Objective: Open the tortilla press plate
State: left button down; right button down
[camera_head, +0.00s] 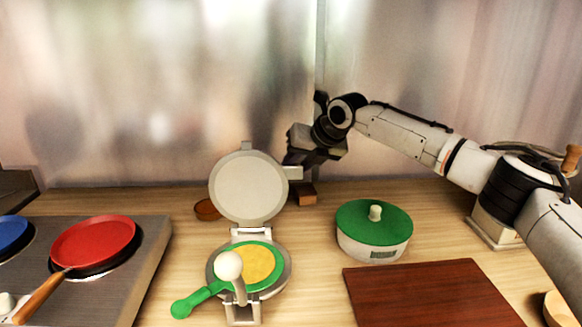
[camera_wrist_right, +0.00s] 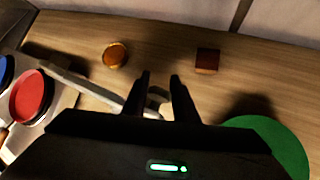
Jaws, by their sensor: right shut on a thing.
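The tortilla press has its round grey upper plate (camera_head: 248,188) standing up, raised from the lower plate (camera_head: 283,275) at the hinge. A yellow disc (camera_head: 259,264) lies on green on the lower plate, with a green handle (camera_head: 195,299) at front left. A lever with a white ball knob (camera_head: 228,266) stands in front. My right gripper (camera_head: 294,166) is at the upper plate's right edge. In the right wrist view its fingers (camera_wrist_right: 162,82) are shut on a part of the raised plate, seen edge-on (camera_wrist_right: 88,89). My left gripper is not in view.
A white pot with a green lid (camera_head: 373,222) and a brown board (camera_head: 430,295) are at right. A red pan (camera_head: 93,243) sits on the stove at left. A small brown bowl (camera_head: 207,210) and a brown block (camera_head: 307,192) lie behind the press.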

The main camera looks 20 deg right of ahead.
jog(key=c, duration=1.5)
grip_release()
jog(key=shift+s+d+f, duration=0.3)
jog(key=shift+d+f, duration=0.1)
jog(key=shift+f, duration=0.15)
jog(key=shift+o, duration=0.2)
jog(key=shift+w+a+r, duration=0.1)
jog(key=shift+w+a, duration=0.05)
jog(key=shift+a, duration=0.1)
jog(key=shift+r, duration=0.1)
jog(key=b+v, duration=0.1)
jog(key=v, duration=0.9)
jog(key=shift+r, duration=0.1)
